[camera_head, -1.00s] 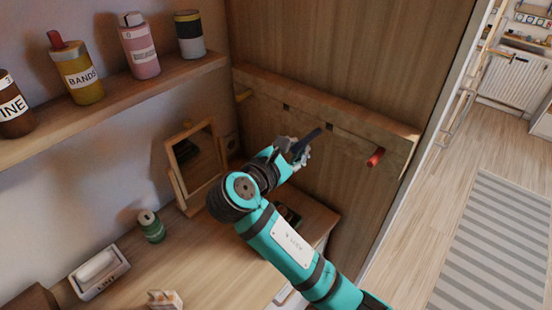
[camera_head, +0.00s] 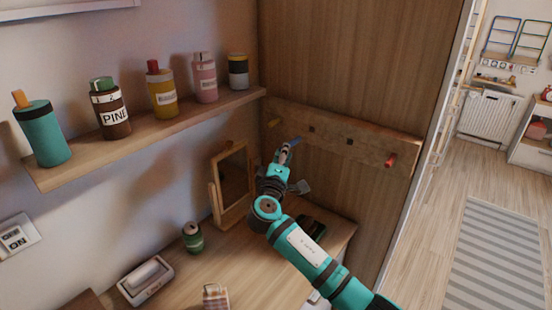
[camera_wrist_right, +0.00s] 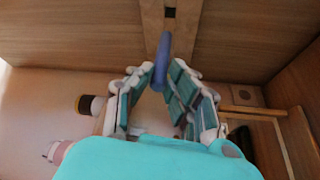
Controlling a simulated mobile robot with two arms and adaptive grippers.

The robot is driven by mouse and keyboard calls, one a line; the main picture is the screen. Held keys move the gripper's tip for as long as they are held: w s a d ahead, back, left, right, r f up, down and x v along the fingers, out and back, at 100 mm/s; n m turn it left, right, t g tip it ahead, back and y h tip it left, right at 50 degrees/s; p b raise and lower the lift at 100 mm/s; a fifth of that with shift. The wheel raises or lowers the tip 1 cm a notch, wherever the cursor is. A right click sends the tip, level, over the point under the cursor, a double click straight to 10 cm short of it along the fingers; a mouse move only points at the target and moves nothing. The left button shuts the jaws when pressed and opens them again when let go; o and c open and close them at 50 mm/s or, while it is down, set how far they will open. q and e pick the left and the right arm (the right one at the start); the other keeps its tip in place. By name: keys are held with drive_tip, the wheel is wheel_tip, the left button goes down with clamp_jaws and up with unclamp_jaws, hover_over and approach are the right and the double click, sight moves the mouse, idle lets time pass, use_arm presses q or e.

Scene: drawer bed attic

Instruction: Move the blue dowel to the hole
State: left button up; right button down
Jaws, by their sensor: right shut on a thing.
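My right gripper (camera_head: 287,152) is shut on the blue dowel (camera_head: 296,141), which points toward the wooden peg board (camera_head: 365,150) on the back panel. In the right wrist view, the blue dowel (camera_wrist_right: 162,60) stands out between the fingers (camera_wrist_right: 158,88), its far end just short of a dark square hole (camera_wrist_right: 170,12) in the image. In the head view, one dark hole (camera_head: 312,128) is just up and right of the dowel and another hole (camera_head: 349,141) is farther right. I cannot tell whether the dowel touches the board. My left gripper is out of view.
A red dowel (camera_head: 391,160) sits at the board's right and a yellow dowel (camera_head: 274,123) at its left. A mirror (camera_head: 232,180) and a green can (camera_head: 192,237) stand on the desk below. A shelf (camera_head: 150,137) with several bottles runs along the left wall.

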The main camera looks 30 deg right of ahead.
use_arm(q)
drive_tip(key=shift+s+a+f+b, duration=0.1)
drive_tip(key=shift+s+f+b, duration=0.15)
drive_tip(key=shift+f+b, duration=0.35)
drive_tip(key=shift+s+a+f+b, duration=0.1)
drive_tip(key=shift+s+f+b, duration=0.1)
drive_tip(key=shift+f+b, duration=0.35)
use_arm(e)
drive_tip(key=d, duration=0.1)
drive_tip(key=w+d, duration=0.1)
drive_tip(key=d, duration=0.1)
drive_tip(key=w+d, duration=0.1)
drive_tip(key=d, duration=0.1)
drive_tip(key=shift+w+d, duration=0.1)
drive_tip(key=shift+d, duration=0.1)
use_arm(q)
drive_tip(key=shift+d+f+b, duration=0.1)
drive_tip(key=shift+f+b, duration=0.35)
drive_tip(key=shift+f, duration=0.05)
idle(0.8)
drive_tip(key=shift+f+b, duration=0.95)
use_arm(e)
drive_tip(key=shift+w+d, duration=0.35)
drive_tip(key=shift+d, duration=0.5)
drive_tip(key=shift+w+d, duration=0.35)
drive_tip(key=shift+d, duration=0.45)
drive_tip(key=shift+w+d, duration=0.35)
drive_tip(key=shift+d, duration=0.5)
